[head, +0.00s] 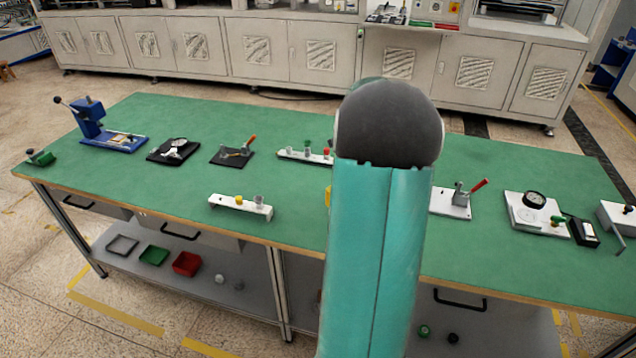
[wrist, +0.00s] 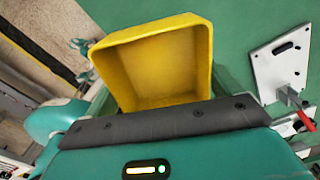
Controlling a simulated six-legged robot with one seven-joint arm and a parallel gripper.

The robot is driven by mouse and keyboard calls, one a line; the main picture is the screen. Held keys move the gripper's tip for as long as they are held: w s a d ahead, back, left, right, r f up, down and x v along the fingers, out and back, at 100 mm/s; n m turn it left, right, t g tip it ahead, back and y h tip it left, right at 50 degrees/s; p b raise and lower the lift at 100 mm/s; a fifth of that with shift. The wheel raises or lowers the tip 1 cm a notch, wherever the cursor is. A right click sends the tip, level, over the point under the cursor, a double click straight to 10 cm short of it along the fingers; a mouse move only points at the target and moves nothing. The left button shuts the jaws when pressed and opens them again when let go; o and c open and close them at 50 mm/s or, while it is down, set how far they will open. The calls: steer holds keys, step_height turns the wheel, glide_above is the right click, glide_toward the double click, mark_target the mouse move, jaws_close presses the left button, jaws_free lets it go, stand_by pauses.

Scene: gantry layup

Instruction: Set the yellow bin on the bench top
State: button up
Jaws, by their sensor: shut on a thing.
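The yellow bin (wrist: 158,62) fills the upper middle of the wrist view, its open side facing the camera. My gripper (wrist: 165,100) is shut on the bin, which lies between its fingers; the exact contact is partly hidden. In the head view my arm hides the gripper and nearly all of the bin; only a sliver of yellow (head: 328,196) shows at the arm's left edge. The green bench top (head: 220,118) spans the head view and also shows behind the bin in the wrist view (wrist: 255,22). I cannot tell whether the bin touches it.
A white block with knobs (head: 240,206) sits at the bench's front edge left of my arm. A toggle clamp on a white plate (head: 450,202) stands close on the right. A blue press (head: 95,125) and black fixtures stand at the left, a dial gauge plate (head: 537,213) at the right.

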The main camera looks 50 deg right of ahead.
steer(key=w+f, duration=0.1)
steer(key=w+d+f, duration=0.1)
steer(key=w, duration=0.1)
steer(key=w+d+f, duration=0.1)
steer(key=w, duration=0.1)
steer(key=shift+w+d, duration=0.15)
steer(key=shift+w, duration=0.05)
steer(key=w+f, duration=0.1)
steer(key=f, duration=0.1)
steer(key=w+d+f, duration=0.1)
steer(key=w, duration=0.1)
steer(key=w+d+f, duration=0.1)
steer(key=w+f, duration=0.1)
steer(key=shift+f, duration=0.35)
steer(key=shift+w+f, duration=0.1)
steer(key=shift+f, duration=1.55)
steer(key=shift+f, duration=0.1)
steer(key=o, duration=0.7)
steer(key=shift+o, duration=0.2)
step_height(320, 180, up, 12)
